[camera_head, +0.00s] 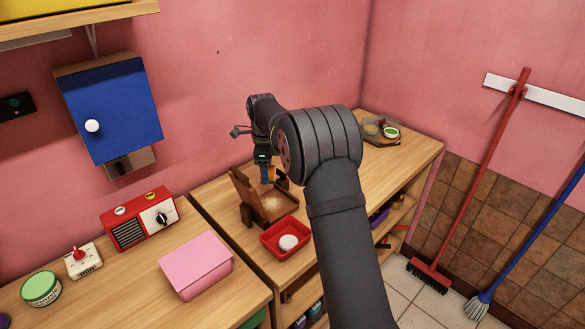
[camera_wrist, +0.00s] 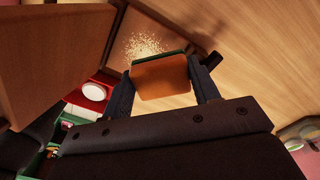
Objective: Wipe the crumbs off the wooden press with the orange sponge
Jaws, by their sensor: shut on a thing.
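The wooden press (camera_head: 249,207) stands on the right counter in the head view, with its brown lid raised at the left. Pale crumbs (camera_head: 273,203) lie on its flat bed; in the wrist view the crumbs (camera_wrist: 143,45) show just beyond the sponge. My gripper (camera_wrist: 162,68) is shut on the orange sponge (camera_wrist: 163,80), which has a dark green layer along its far edge. In the head view my gripper (camera_head: 271,180) is over the back part of the press. I cannot tell whether the sponge touches the bed.
A red tray (camera_head: 268,239) with a round white thing (camera_head: 288,242) stands close in front of the press. A pink box (camera_head: 196,267), a red radio (camera_head: 139,219) and a timer (camera_head: 84,260) stand on the left counter. A blue cabinet (camera_head: 117,112) hangs on the wall.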

